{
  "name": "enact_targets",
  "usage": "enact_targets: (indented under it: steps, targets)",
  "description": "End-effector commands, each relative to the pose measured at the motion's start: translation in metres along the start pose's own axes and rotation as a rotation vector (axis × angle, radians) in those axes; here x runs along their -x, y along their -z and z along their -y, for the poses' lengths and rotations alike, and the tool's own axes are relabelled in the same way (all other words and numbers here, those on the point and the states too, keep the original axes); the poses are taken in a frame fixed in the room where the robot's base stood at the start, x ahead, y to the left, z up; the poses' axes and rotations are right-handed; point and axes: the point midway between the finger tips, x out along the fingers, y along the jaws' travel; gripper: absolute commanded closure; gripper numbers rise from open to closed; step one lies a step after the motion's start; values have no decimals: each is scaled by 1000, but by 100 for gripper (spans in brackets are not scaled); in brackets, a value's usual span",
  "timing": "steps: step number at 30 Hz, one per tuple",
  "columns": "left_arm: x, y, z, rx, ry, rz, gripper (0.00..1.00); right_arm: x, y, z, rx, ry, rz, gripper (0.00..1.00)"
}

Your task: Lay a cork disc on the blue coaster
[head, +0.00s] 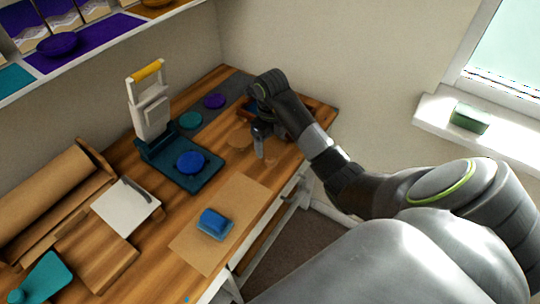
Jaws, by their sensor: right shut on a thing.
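The blue coaster (190,162), a round disc, lies on the dark teal base of a press at the middle of the table. My right gripper (259,150) points down over the table to the right of the press, apart from the coaster. It is shut on a tan cork disc (238,140), which shows at its left side. The jaws are small in the view and partly hide the disc's edge. My left gripper is not in view.
The press (150,115) has a yellow handle and stands upright. A teal disc (191,120) and a purple disc (214,101) lie on a grey mat (226,92). A blue block (213,219) sits on brown paper (245,200). A brown roll (55,195) lies at left.

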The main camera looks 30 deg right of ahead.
Motion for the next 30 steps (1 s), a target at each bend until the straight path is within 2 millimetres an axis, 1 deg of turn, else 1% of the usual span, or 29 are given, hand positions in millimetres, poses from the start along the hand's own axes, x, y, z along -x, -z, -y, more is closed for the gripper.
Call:
enact_targets:
  steps: [1,5,8,13,20,25,26,30]
  targets:
    - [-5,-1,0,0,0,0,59,-5,0,0,0,0,1,47]
    - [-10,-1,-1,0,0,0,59,-10,0,0,0,0,0,47]
    - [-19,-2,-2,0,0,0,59,-19,0,0,0,0,0,47]
    - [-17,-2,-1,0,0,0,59,-39,0,-1,0,-2,-2,47]
    - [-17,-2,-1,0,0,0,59,-40,0,0,0,0,1,47]
    - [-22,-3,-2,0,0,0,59,-46,0,0,0,0,0,47]
    - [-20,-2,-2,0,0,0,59,-44,0,0,0,0,1,22]
    - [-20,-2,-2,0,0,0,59,-44,0,0,0,0,0,4]
